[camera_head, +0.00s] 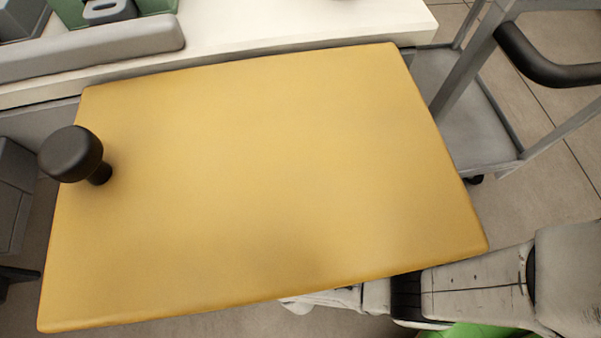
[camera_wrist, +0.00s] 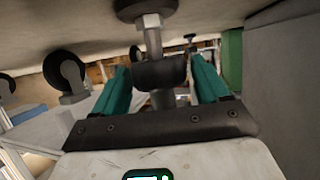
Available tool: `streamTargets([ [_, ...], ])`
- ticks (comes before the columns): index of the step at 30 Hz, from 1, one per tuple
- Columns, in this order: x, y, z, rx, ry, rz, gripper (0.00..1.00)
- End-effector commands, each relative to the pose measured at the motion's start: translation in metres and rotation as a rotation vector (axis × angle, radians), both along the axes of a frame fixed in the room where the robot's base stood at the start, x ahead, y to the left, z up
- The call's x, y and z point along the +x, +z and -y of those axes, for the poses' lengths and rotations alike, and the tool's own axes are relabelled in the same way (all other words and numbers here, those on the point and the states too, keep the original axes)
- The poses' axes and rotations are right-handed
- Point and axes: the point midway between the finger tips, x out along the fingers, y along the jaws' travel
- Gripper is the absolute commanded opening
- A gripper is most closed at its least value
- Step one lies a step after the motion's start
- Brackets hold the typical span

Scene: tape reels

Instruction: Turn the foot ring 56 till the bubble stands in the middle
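In the wrist view, which looks upside down with the floor at the top, a dark foot ring (camera_wrist: 160,72) sits on a metal stem above a round dark foot pad (camera_wrist: 140,8). No number is readable on it. My gripper (camera_wrist: 160,66) has its two teal fingers on either side of the ring, with a thin gap seeming to show at each side. Contact is hard to judge. In the head view my arm reaches beneath the yellow top at the lower right, and the gripper is hidden. No bubble level is visible in either view.
A bare yellow tabletop (camera_head: 260,180) fills the head view, with a black knob (camera_head: 70,152) at its left edge. A white counter (camera_head: 270,25) lies behind and a grey cart (camera_head: 475,130) stands right. Castors (camera_wrist: 65,72) and a grey block (camera_wrist: 285,85) flank my gripper.

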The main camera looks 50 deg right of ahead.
Motion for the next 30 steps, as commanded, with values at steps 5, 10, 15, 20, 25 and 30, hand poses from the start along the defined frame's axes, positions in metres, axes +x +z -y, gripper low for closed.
streamTargets([
  [5, -0.0001, 0.0000, -0.0002, 0.000, 0.000, 0.000, 0.57],
  [10, -0.0001, 0.0000, -0.0002, 0.000, 0.000, 0.000, 0.40],
  [15, -0.0002, 0.0000, -0.0002, 0.000, 0.001, 0.000, 0.30],
  [20, -0.0004, 0.0009, 0.0000, 0.000, 0.018, 0.000, 0.30],
  [25, -0.0009, 0.0022, 0.0001, 0.001, 0.081, -0.001, 0.30],
  [30, -0.0021, 0.0027, 0.0011, 0.000, 0.197, -0.003, 0.30],
])
